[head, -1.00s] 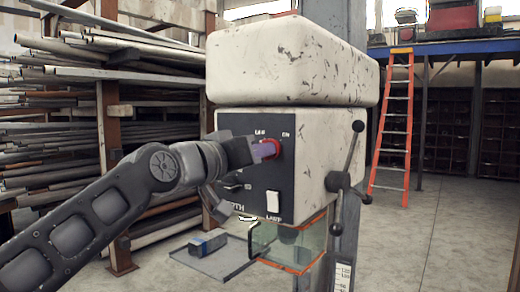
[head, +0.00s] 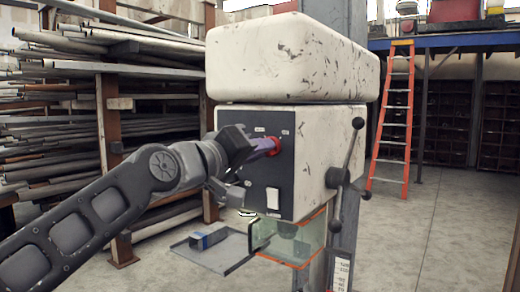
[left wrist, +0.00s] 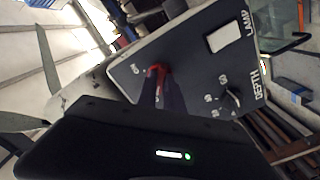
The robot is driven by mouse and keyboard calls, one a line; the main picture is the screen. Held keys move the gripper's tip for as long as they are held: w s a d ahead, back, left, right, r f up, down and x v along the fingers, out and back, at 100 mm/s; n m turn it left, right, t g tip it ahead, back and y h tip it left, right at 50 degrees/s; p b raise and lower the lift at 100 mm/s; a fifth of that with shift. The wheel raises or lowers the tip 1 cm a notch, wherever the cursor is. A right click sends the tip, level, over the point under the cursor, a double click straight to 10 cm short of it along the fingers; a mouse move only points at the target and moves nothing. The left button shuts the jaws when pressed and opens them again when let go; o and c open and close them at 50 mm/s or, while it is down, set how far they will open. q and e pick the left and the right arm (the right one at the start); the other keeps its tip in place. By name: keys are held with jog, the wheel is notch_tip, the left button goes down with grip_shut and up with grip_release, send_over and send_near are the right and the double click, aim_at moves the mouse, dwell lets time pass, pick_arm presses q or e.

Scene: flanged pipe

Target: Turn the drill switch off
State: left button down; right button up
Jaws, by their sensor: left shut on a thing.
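The drill head (head: 318,160) is a worn cream-white box with a dark control panel (head: 250,195) on its front. A red switch (head: 273,146) sits near the panel's upper right in the head view. My left gripper (head: 268,147) reaches it from the left, its purple fingers shut on the red switch. In the left wrist view the red switch (left wrist: 158,70) shows between the fingertips, partly hidden by them. The panel (left wrist: 190,60) also bears a white lamp switch (left wrist: 224,35) and a dark depth knob (left wrist: 231,98). My right gripper is not in view.
A lever handle (head: 345,165) sticks out on the drill head's right side. A clear guard with orange edges (head: 290,240) hangs below. A grey tray (head: 222,252) lies lower left. A pipe rack (head: 105,130) stands behind on the left. An orange ladder (head: 396,120) stands at right.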

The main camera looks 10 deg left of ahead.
pick_arm(q)
jog(key=c, duration=1.5)
grip_release()
jog(key=b+v, duration=0.2)
jog(key=v, duration=0.6)
jog(key=shift+b, duration=0.4)
